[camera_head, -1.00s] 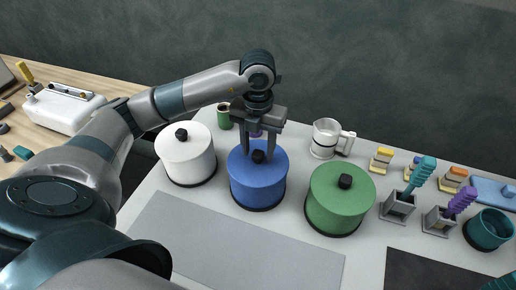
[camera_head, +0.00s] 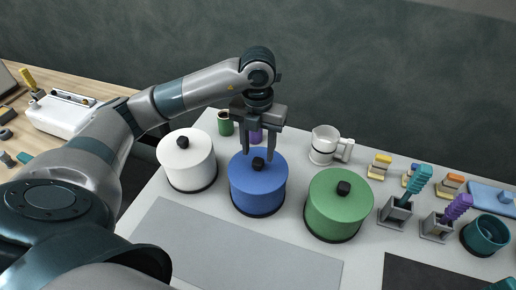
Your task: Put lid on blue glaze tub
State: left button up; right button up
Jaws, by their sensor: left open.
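The blue glaze tub (camera_head: 257,194) stands upright on the light table between a white tub and a green tub. A blue lid (camera_head: 266,174) with a black knob (camera_head: 258,164) sits on top of it and looks level. My left gripper (camera_head: 257,156) is open above the lid, fingers pointing down and spread to either side over the knob. The fingertips are near the knob's height; whether they touch the lid I cannot tell. My right gripper is not in view.
The lidded white tub (camera_head: 187,163) and green tub (camera_head: 338,208) stand close on either side. Behind are a green cup (camera_head: 225,122), a purple item (camera_head: 256,136) and a white pitcher (camera_head: 325,146). Brush holders (camera_head: 396,212) stand at the right. A grey mat (camera_head: 235,250) lies clear in front.

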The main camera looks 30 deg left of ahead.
pick_arm(q)
jog(key=shift+r+p, duration=0.4)
jog(key=shift+r, duration=0.35)
jog(key=shift+r+p, duration=0.75)
jog(key=shift+r, duration=0.55)
jog(key=shift+r, duration=0.1)
notch_tip(320, 180, up, 17)
jog(key=b, duration=0.2)
jog(key=shift+r, duration=0.15)
dwell(0.4)
dwell(0.7)
